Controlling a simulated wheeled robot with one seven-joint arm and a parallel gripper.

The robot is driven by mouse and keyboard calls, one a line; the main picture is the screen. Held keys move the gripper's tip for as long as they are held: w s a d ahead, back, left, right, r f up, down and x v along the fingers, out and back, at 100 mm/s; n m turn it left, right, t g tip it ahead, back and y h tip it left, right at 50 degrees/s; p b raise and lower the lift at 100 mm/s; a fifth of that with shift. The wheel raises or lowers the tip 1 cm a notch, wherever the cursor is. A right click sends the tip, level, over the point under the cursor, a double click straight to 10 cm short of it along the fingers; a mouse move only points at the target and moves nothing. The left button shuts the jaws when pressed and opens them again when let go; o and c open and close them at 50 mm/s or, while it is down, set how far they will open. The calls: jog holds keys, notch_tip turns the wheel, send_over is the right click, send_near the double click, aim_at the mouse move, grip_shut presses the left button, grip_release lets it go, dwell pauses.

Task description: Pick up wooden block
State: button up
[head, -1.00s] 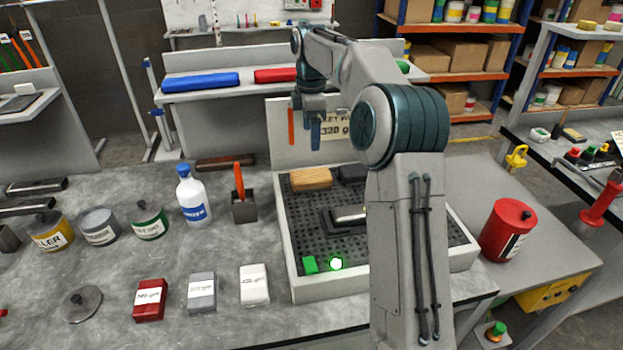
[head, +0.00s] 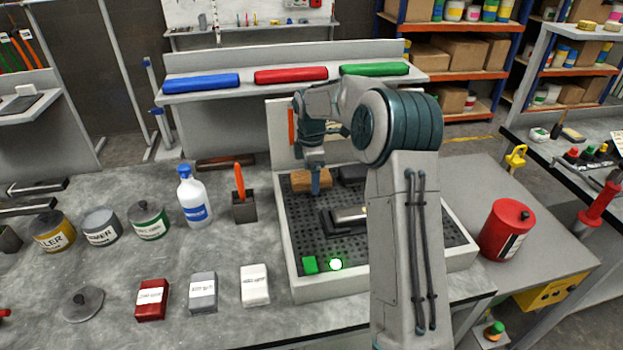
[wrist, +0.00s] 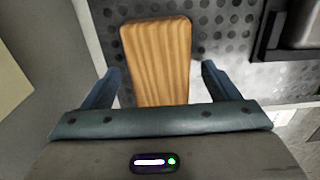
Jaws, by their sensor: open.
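The wooden block (head: 308,182) is a light brown wood-grained slab. It lies on the dark perforated bed of the white-walled booth (head: 293,252), near its back left. In the wrist view the wooden block (wrist: 158,58) extends lengthwise away from my gripper, its near end between the two blue fingers. My gripper (wrist: 157,85) is open, with a gap on each side of the block. In the head view my gripper (head: 315,180) points down at the block and hides part of it. I cannot tell how far the fingertips are above the bed.
A dark fixture with a metal piece (head: 345,216) stands right of the block, and a dark block (head: 352,174) lies at the back. The booth's back panel (head: 283,130) rises close behind.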

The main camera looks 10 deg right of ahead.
jog(key=shift+f, duration=0.15)
jog(key=c, duration=1.1)
jog(key=shift+r, duration=0.5)
jog(key=r, duration=0.2)
jog(key=r+b, duration=0.1)
jog(key=shift+s+d+r, duration=0.3)
jog(key=s+d+r+b, duration=0.2)
jog(key=s+d+r, duration=0.4)
jog(key=s+d, duration=0.1)
jog(key=shift+s+d+r, duration=0.15)
jog(key=shift+d+r, duration=0.1)
jog(key=shift+d, duration=0.2)
